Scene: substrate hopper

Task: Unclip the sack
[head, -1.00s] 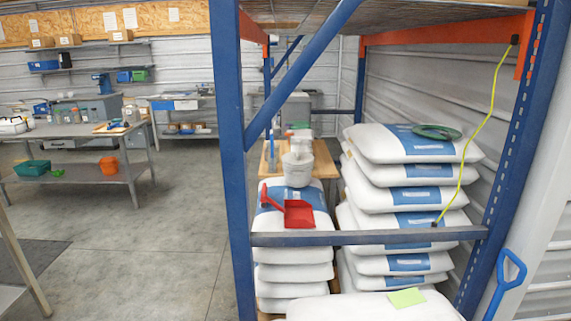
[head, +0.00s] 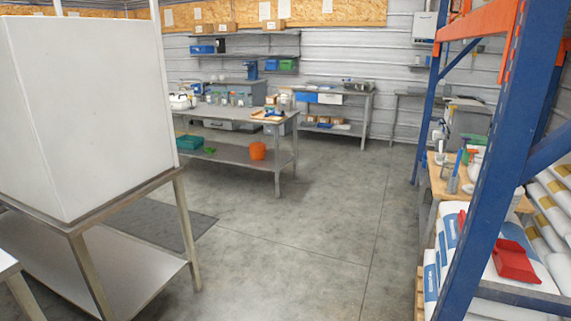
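White sacks with blue labels (head: 447,240) lie stacked on a pallet at the lower right, partly behind the blue rack post. A red scoop (head: 515,262) lies on top of this stack. More white sacks, with gold-brown labels (head: 545,222), show behind the post at the right edge and are cut off by the frame. I cannot make out a clip on any sack. Neither of my grippers is in view.
The blue rack post (head: 480,165) and its orange beam (head: 478,20) stand at the right. A large white box (head: 85,110) stands on a steel table (head: 120,207) at the left. A workbench (head: 235,115) stands farther back. The grey floor (head: 300,250) between is clear.

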